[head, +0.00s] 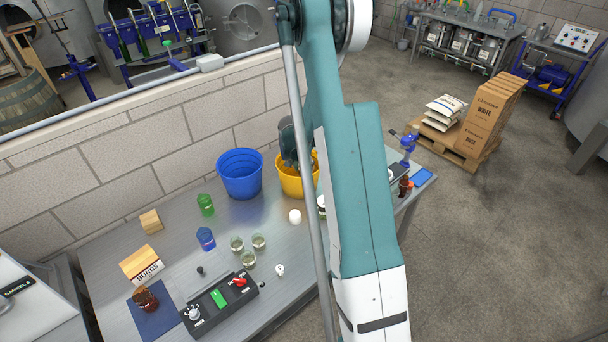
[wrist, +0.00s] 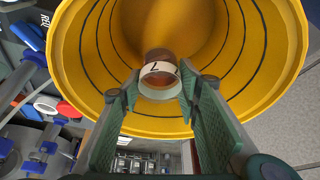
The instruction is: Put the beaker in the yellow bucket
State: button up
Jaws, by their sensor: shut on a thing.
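The yellow bucket (head: 289,186) stands on the grey bench by the wall, partly hidden behind my arm. In the wrist view the yellow bucket (wrist: 82,75) opens in front of the fingers. My gripper (wrist: 158,92) is shut on the beaker (wrist: 160,90), a small round glass vessel with a white marked band, held between both fingers. The beaker is lined up with the inside of the bucket; whether it touches the bottom I cannot tell. In the head view my gripper (head: 300,165) is at the bucket's mouth, and the beaker is hidden there.
A blue bucket (head: 240,176) stands just left of the yellow one. Several small things are on the bench: a green bottle (head: 206,205), a blue bottle (head: 206,239), clear glasses (head: 259,241), a white cylinder (head: 295,216) and a control box (head: 220,298). The brick wall (head: 110,165) runs behind.

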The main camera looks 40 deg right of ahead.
aim_at(304, 174)
jog(key=shift+f, duration=0.75)
jog(key=shift+f, duration=0.1)
jog(key=shift+f+p, duration=0.3)
jog(key=shift+f, duration=1.7)
jog(key=shift+f, duration=0.1)
jog(key=o, duration=0.5)
jog(key=shift+o, duration=1.1)
jog(key=shift+r, duration=0.25)
jog(key=b+v, duration=0.1)
jog(key=v, duration=1)
jog(key=shift+r, duration=0.4)
